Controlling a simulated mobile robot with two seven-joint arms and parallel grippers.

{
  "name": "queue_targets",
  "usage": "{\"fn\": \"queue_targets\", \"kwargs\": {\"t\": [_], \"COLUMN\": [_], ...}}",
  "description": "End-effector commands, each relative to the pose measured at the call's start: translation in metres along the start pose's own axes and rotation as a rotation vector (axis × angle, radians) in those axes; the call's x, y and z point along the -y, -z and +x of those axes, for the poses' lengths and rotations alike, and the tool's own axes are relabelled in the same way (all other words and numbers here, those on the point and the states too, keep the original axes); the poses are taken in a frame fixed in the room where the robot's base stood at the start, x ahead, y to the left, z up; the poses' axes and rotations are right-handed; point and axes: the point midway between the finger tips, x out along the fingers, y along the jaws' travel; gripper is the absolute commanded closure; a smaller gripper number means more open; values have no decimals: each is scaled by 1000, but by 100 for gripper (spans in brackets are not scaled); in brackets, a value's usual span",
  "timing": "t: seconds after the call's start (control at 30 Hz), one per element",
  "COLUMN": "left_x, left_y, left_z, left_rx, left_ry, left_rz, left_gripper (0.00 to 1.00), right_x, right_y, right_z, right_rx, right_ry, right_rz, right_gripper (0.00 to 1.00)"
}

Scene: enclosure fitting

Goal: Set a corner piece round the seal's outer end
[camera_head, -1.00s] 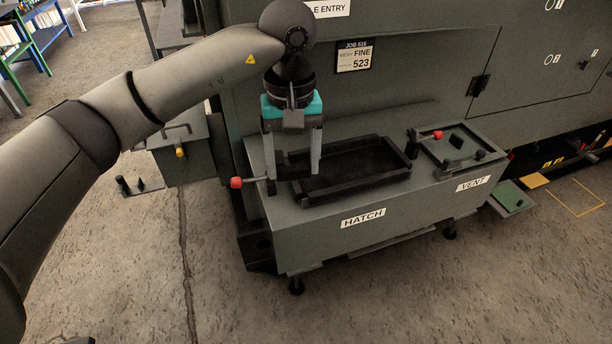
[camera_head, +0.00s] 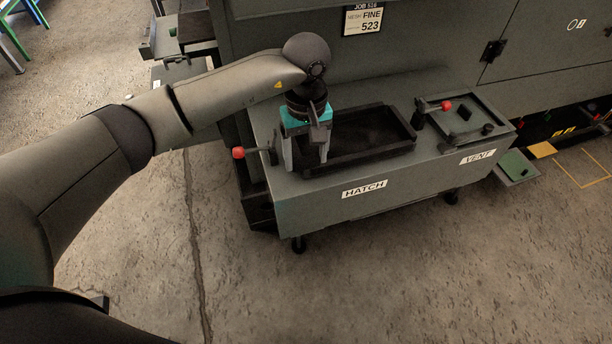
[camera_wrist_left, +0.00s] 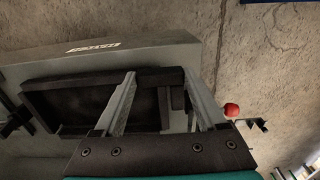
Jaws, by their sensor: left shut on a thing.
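My left gripper (camera_head: 306,163) points down at the left end of the black rectangular frame around the hatch opening (camera_head: 372,155). In the left wrist view its two fingers (camera_wrist_left: 163,85) stand well apart, with a dark piece (camera_wrist_left: 160,76) spanning between their tips; it looks like the corner piece. The gripper is shut on this piece. Its outline merges with the dark frame, so I cannot tell whether it touches the frame or sits round its end. No seal can be told apart from the black frame. My right gripper is not in view.
A clamp with a red knob (camera_head: 238,153) stands just left of the gripper. The VENT station (camera_head: 478,157) at the right has another red-knobbed clamp (camera_head: 446,105). The big grey machine (camera_head: 420,45) rises behind. The floor in front is clear.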

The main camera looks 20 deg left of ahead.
Motion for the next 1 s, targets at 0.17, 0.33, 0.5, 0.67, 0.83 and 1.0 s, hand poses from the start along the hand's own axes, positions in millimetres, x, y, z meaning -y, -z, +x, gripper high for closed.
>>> {"fn": "queue_targets", "kwargs": {"t": [0.17,0.33,0.5,0.67,0.83,1.0], "left_x": [0,0,0,-1,0,0], "left_y": [0,0,-1,0,0,0], "left_z": [24,35,62,69,68,71], "left_rx": [1,1,3,-1,-1,-1], "left_ry": [-1,-1,1,-2,-2,-2], "left_rz": [0,0,-1,1,1,0], "left_gripper": [79,79,79,79,79,22], "right_x": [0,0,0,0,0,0], "right_y": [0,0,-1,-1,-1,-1], "right_z": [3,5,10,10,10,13], "right_rx": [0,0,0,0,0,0], "right_ry": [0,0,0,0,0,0], "right_rz": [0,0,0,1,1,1], "right_gripper": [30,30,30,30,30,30]}}
